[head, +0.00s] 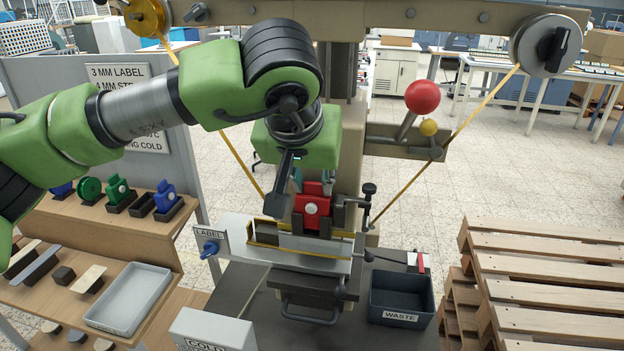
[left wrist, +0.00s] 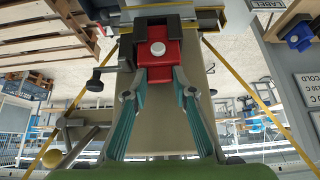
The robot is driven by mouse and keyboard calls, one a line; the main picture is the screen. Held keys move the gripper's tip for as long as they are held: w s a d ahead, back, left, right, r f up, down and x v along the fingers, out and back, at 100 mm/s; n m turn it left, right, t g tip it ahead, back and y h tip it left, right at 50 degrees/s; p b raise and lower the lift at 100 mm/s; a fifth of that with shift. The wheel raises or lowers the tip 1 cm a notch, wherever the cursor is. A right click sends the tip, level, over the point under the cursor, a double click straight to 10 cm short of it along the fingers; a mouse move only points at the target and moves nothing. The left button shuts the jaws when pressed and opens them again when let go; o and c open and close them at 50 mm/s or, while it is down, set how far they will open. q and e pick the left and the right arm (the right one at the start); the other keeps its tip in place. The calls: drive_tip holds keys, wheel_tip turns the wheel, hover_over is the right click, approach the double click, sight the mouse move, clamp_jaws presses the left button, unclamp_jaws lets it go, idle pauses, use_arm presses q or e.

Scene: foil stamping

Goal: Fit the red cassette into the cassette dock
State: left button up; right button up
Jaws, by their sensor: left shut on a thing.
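The red cassette (head: 312,206), with a white round knob on its face, is upright at the press, below my left gripper (head: 313,181). It also shows in the left wrist view (left wrist: 160,62), with the teal fingers of the left gripper (left wrist: 159,90) on its near end. The left gripper is shut on it. The dark cassette dock (head: 325,224) has uprights at both sides of the cassette's lower part. Whether the cassette rests fully on the dock floor is hidden. My right gripper is in neither view.
A shelf at left holds other coloured cassettes, a green one (head: 118,189) and a blue one (head: 166,196) among them. A grey tray (head: 128,298) lies below. A dark waste bin (head: 401,297) and wooden pallets (head: 540,262) stand at right. A black-knobbed post (head: 368,205) rises close right of the dock.

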use_arm(q)
drive_tip(key=shift+f+b, duration=0.3)
drive_tip(key=shift+f, duration=0.05)
drive_tip(key=o, duration=1)
drive_tip(key=v, duration=1.2)
drive_tip(key=shift+f, duration=0.1)
